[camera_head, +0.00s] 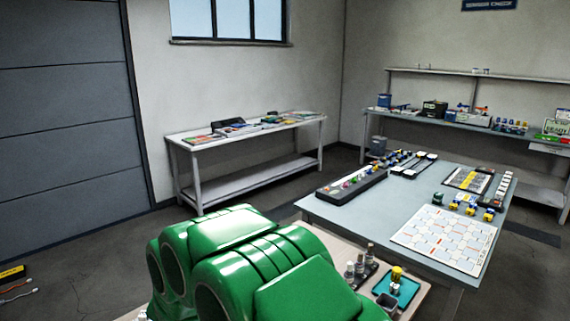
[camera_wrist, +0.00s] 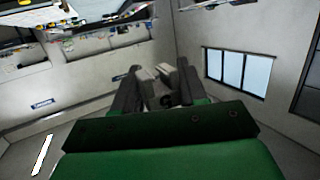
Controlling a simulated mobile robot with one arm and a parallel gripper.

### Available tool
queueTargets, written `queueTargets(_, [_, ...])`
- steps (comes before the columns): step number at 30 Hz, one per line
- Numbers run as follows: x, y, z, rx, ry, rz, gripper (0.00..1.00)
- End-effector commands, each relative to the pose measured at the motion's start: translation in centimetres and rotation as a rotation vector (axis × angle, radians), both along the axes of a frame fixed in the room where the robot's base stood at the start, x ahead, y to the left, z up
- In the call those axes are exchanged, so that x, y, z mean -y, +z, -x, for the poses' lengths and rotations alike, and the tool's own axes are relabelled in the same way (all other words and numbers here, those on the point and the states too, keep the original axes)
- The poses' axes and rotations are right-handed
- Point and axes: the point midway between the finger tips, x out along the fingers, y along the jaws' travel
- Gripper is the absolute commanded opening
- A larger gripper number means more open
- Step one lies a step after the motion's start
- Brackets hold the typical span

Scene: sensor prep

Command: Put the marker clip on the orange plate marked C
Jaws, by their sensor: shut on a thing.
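My gripper (camera_wrist: 157,77) shows in the wrist view, its dark fingers closed on a small pale grey thing (camera_wrist: 148,75). It is too small and dark there to tell whether this is the marker clip. The gripper is up in the air, with the room behind it upside down. In the head view my green arm fills the lower middle, and the gripper does not show. I cannot make out an orange plate marked C in either view.
A grey-blue table (camera_head: 360,213) at right bears a white grid board (camera_head: 445,240), a dark rack (camera_head: 352,186) and small yellow-blue parts. A near bench holds a teal tray (camera_head: 408,290) and small bottles (camera_head: 360,265). A white bench (camera_head: 245,138) stands at the back wall.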

Motion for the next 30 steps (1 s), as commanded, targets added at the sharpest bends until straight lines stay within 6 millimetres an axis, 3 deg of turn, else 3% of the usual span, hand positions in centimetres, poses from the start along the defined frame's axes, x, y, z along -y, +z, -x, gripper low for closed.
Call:
queueTargets(15, [9.2, 4.5, -5.2, 0.0, 0.013, -0.002, 0.13])
queueTargets(30, [19.5, 8.4, -7.7, 0.003, 0.012, 0.0, 0.13])
